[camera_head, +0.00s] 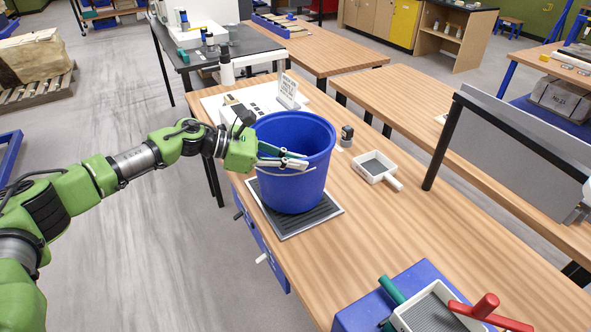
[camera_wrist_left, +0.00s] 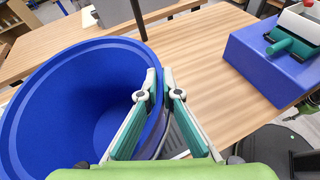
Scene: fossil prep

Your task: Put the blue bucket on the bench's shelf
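The blue bucket (camera_head: 300,195) stands upright on a dark grooved tray (camera_head: 322,219) on the wooden bench (camera_head: 400,235). Its thin pale handle hangs across its side. My left gripper (camera_head: 296,161) is at the bucket's near upper side in the head view. In the left wrist view my left gripper (camera_wrist_left: 160,85) straddles the wall of the bucket (camera_wrist_left: 60,95). One finger is inside the rim and one outside, with the tips close together on the wall. The bucket's floor is partly hidden. No shelf of this bench shows clearly. My right gripper is out of view.
A white scoop-like dish (camera_head: 374,168) and a small dark-topped item (camera_head: 346,136) stand right of the bucket. Bare bench top lies between.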

